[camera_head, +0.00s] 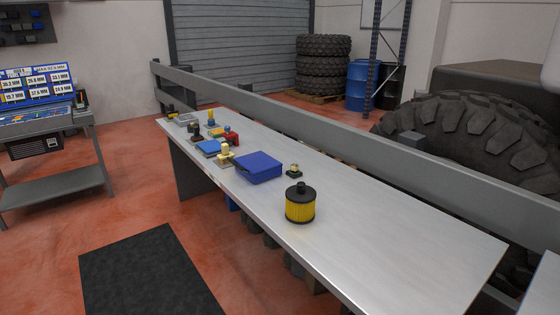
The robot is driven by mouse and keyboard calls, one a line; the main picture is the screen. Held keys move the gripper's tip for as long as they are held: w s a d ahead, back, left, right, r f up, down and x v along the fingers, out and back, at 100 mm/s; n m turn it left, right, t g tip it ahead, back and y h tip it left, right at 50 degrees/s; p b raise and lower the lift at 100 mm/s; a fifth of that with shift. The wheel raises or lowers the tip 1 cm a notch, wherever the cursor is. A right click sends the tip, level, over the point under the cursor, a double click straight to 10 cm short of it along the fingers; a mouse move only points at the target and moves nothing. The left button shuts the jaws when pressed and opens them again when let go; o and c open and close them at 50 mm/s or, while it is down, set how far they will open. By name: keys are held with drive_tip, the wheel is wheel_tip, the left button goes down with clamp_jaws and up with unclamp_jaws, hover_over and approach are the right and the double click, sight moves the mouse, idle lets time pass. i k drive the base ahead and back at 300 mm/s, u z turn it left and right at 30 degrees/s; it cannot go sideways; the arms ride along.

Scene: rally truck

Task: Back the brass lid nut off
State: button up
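A yellow pleated filter (300,208) with a black top and a short black knob stands upright on the long metal bench (400,235). Behind it is a small brass-coloured piece (294,167) on a dark base. A pale yellow upright piece (225,150) stands on a flat plate left of the blue box. I cannot tell whether either of these is the brass lid nut; they are too small to make out. My gripper is not in view.
A blue box (258,166) sits mid-bench, with several small fixtures toward the far left end. A grey rail (340,125) runs along the bench's back edge. A large tyre (470,135) is behind it. The bench's near right half is clear. A black mat (150,275) lies on the floor.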

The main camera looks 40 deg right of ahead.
sight(294, 167)
drive_tip(key=u, duration=0.15)
drive_tip(key=i, duration=1.05)
drive_tip(key=z, duration=0.1)
